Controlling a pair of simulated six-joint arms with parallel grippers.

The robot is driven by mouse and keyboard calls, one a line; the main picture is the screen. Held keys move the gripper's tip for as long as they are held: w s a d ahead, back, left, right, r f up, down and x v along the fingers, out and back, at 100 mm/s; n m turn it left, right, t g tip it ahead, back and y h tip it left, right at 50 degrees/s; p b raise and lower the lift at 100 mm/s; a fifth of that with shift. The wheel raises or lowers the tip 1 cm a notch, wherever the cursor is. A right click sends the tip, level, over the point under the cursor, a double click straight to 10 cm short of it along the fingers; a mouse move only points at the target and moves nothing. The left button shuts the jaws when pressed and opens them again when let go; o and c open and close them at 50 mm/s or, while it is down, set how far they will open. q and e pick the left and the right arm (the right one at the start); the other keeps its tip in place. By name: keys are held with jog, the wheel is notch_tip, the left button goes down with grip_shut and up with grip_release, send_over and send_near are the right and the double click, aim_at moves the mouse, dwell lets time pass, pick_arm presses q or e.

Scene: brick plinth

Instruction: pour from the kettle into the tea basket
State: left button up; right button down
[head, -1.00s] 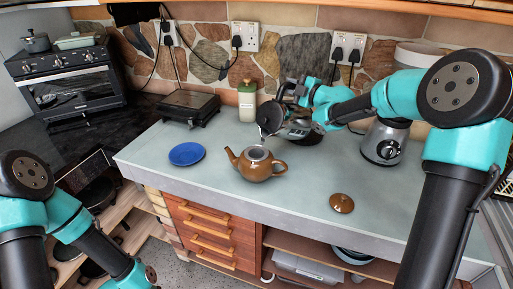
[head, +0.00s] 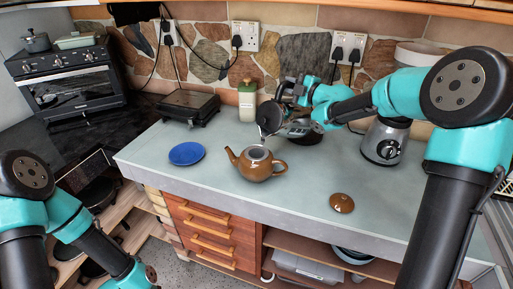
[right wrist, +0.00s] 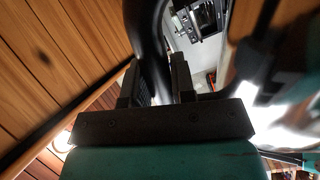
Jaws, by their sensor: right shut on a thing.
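The brown teapot (head: 262,170) stands upright and lidless on the counter, spout to the left. The tea basket (head: 258,154) shows as a grey round in its mouth; its inside is too small to read. My right gripper (head: 287,92) is above and to the right of the teapot, shut on the kettle's dark handle (right wrist: 150,35). The shiny kettle (head: 268,118) hangs tilted from it, just behind and above the teapot, apart from it. The right fingers (right wrist: 158,84) also show in the right wrist view. My left gripper is out of view.
A brown lid (head: 342,203) lies on the counter (head: 220,220) to the right. A blue plate (head: 187,154) lies left of the teapot. A green jar (head: 247,102), a black grill (head: 189,106) and a blender (head: 387,142) stand behind. The front middle is clear.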

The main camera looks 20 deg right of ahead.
aim_at(282, 83)
jog(key=shift+s+a+r+n, duration=0.4)
jog(key=shift+a+r+n, duration=0.2)
jog(key=shift+a+r, duration=0.2)
dwell(2.0)
jog(key=shift+s+a+r+n+p, duration=0.15)
jog(key=shift+s+a+r+n, duration=0.1)
jog(key=shift+a, duration=0.15)
jog(key=shift+s+a+r+n+p, duration=0.15)
jog(key=shift+s+a, duration=0.1)
jog(key=shift+a, duration=0.2)
jog(key=shift+s+a+r+n+p, duration=0.15)
jog(key=shift+s+a+n, duration=0.1)
jog(key=shift+a, duration=0.15)
dwell(4.0)
